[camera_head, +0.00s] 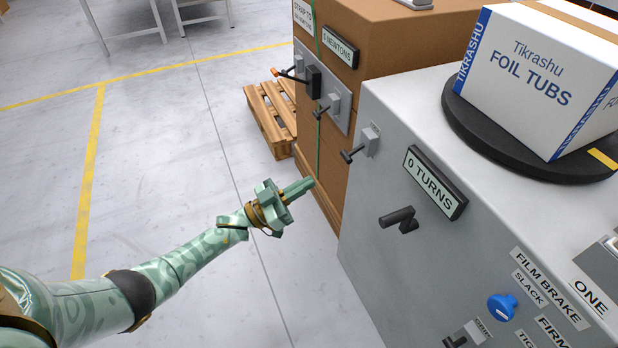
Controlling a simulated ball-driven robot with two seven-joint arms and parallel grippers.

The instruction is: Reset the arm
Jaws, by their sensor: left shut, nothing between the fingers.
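My left arm comes in from the lower left, stretched over the bare floor. My left gripper (299,188) is shut and empty, its fingers pointing right toward the machines. It appears apart from the grey machine (385,165) and the brown cabinet (375,40). My right gripper does not show in this view.
The grey machine carries a "0 TURNS" display (435,183), a dark crank handle (399,219) and a blue knob (502,307). A "FOIL TUBS" box (535,75) sits on a black turntable (490,140). A wooden pallet (268,117) lies behind. Floor at left is clear.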

